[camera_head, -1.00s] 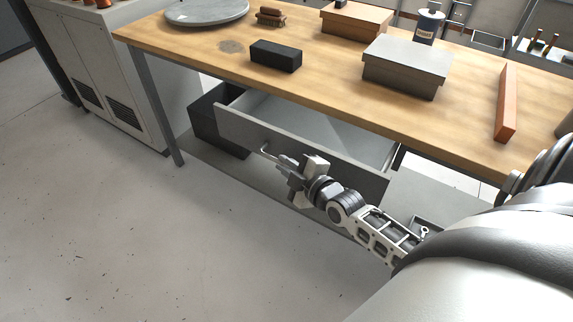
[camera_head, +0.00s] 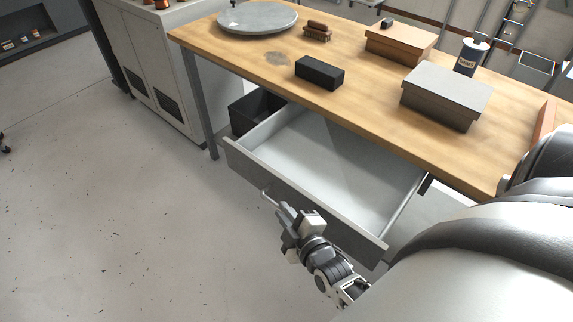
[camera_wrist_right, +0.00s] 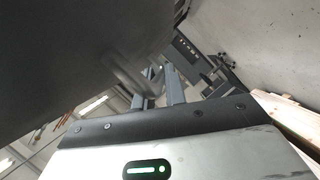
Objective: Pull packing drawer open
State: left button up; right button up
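The packing drawer (camera_head: 300,195) under the wooden table is pulled well out, with its pale, empty-looking inside showing. Its thin bar handle (camera_head: 267,194) is on the dark front panel. My right gripper (camera_head: 283,212) is at this handle, in front of the drawer, and appears shut on it; the gripper's body hides part of the bar. In the right wrist view the two fingers (camera_wrist_right: 160,90) stand slightly apart around a blurred grey bar, close to the large dark drawer front (camera_wrist_right: 70,60). My left gripper is not in view.
The wooden table (camera_head: 380,120) bears a round grey plate (camera_head: 258,18), a black block (camera_head: 319,73), a grey box (camera_head: 447,95), a brown box (camera_head: 400,45) and a bottle (camera_head: 470,58). A dark bin (camera_head: 245,117) stands beside the drawer.

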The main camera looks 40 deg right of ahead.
jog(key=o, duration=0.3)
jog(key=v, duration=1.2)
jog(key=shift+r, duration=0.1)
